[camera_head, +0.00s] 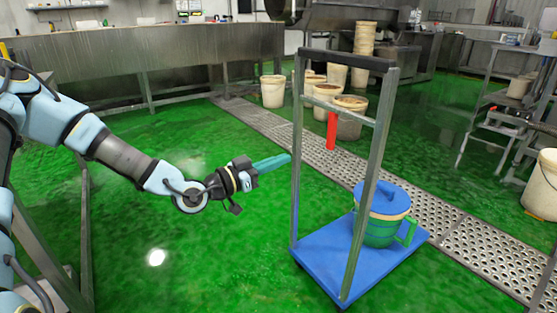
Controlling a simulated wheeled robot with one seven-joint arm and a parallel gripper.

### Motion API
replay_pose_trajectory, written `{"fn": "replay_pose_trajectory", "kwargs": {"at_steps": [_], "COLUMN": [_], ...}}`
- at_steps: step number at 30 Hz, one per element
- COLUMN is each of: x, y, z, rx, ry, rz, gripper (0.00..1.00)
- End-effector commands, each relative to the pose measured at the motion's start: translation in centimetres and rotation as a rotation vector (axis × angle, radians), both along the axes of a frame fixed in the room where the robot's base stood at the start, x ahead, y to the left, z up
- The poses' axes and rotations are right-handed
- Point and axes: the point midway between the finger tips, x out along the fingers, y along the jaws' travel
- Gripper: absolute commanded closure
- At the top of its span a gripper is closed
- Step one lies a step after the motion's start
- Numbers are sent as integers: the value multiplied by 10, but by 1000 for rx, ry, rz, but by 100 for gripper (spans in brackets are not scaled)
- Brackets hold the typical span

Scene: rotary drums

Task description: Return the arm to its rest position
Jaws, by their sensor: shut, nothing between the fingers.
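My arm (122,157) reaches in from the left edge, light blue and grey, stretched out over the green floor. My gripper (288,158) is at its end, with teal fingers pointing right. The fingers are shut together with nothing between them. Their tips are close to the left upright of the cart in the picture; I cannot tell whether they touch it.
A cart with a blue platform (325,262) and a tall metal frame stands right of my gripper. It bears a green bucket (380,232) with a blue lid (383,198). A red handle (331,131) hangs from the frame. The floor (200,260) below my arm is clear.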

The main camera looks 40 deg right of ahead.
Motion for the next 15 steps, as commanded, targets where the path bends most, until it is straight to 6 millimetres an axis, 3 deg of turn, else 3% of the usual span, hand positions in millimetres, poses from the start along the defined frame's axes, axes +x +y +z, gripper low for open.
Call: {"fn": "replay_pose_trajectory", "kwargs": {"at_steps": [10,13,15], "x": [2,8,18], "y": [2,14,31], "z": [-6,-27,-50], "rx": [33,153,292], "ry": [-2,-3,2], "rz": [1,9,28], "gripper": [100,100,100]}}
